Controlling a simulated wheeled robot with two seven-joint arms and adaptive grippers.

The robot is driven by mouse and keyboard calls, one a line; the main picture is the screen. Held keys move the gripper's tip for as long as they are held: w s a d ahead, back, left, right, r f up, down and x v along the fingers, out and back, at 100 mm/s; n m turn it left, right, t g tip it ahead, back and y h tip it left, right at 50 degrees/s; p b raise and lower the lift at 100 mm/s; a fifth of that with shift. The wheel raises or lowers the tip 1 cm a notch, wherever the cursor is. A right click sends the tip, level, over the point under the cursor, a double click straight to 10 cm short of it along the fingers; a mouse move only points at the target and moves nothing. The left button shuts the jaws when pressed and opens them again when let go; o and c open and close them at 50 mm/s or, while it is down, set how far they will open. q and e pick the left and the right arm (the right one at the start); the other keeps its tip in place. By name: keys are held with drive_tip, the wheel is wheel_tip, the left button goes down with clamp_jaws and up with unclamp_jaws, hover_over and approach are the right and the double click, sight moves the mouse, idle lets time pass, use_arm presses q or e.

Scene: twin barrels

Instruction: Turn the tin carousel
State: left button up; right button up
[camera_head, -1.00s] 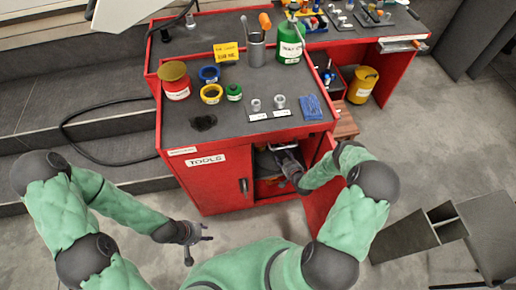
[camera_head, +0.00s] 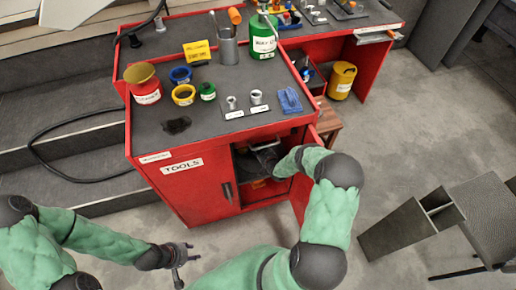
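A red cabinet labelled TOOLS (camera_head: 185,195) stands ahead, with its right door (camera_head: 301,195) swung open. I cannot make out a tin carousel; the cabinet's dark inside is partly covered by my arm. My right arm reaches in through the open doorway, and my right gripper (camera_head: 264,156) is inside, dark and partly hidden, so its fingers do not show clearly. An orange-red patch (camera_head: 259,183) shows low inside the cabinet. My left gripper (camera_head: 188,262) is open and empty, above the floor in front of the cabinet's closed left door.
The cabinet top holds a red tin (camera_head: 146,92), blue and yellow rings, metal sockets (camera_head: 256,97), a blue cloth (camera_head: 290,100) and a green can (camera_head: 264,42). A yellow can (camera_head: 341,80) stands at right. A grey chair-like object (camera_head: 480,215) stands right on open floor.

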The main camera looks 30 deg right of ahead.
drive_tip(key=shift+w+f, duration=0.2)
drive_tip(key=shift+w, duration=0.35)
clamp_jaws()
